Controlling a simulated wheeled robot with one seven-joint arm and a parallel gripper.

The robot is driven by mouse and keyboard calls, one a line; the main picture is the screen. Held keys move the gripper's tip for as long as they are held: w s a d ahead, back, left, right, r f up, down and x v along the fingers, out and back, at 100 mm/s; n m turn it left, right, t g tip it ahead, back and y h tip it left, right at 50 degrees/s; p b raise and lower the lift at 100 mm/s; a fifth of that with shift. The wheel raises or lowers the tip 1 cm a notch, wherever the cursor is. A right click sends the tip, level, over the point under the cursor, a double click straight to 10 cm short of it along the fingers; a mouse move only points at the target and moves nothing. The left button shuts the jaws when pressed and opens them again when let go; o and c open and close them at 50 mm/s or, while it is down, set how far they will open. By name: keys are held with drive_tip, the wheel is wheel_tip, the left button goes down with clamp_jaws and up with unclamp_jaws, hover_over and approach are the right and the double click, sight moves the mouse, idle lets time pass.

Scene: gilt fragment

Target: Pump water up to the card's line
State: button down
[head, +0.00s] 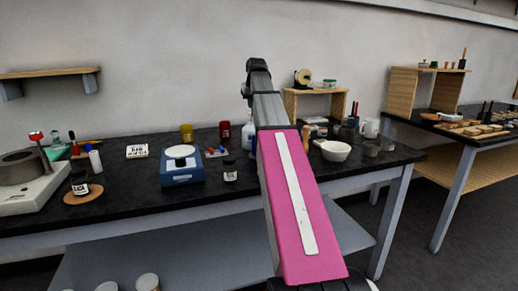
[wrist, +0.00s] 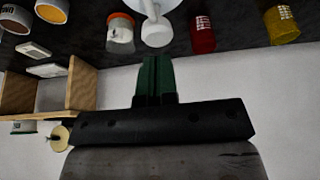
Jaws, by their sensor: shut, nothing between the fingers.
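A white card (head: 137,151) with black lettering, too small to read, stands at the left of the black bench in the head view. A white bottle (head: 247,135) stands at the back of the bench, partly hidden by my arm. In the wrist view, a white pump-like bottle (wrist: 156,34) is just beyond the fingertips. My gripper (wrist: 157,60) has its dark green fingers shut together with nothing between them. I cannot tell whether they touch the bottle. My arm hides the gripper in the head view. No water level can be made out.
A blue balance (head: 182,176) and a small dark jar (head: 230,172) stand left of my arm. A red jar (head: 225,130) and yellow jar (head: 187,132) are behind. A white bowl (head: 335,151) and a small wooden shelf (head: 316,91) are to the right.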

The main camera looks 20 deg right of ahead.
drive_tip(key=shift+f, duration=0.4)
idle(0.5)
drive_tip(key=shift+f, duration=1.1)
drive_tip(key=shift+r, duration=1.45)
drive_tip(key=shift+f, duration=0.15)
drive_tip(key=shift+f, duration=1.35)
drive_tip(key=shift+r, duration=1.5)
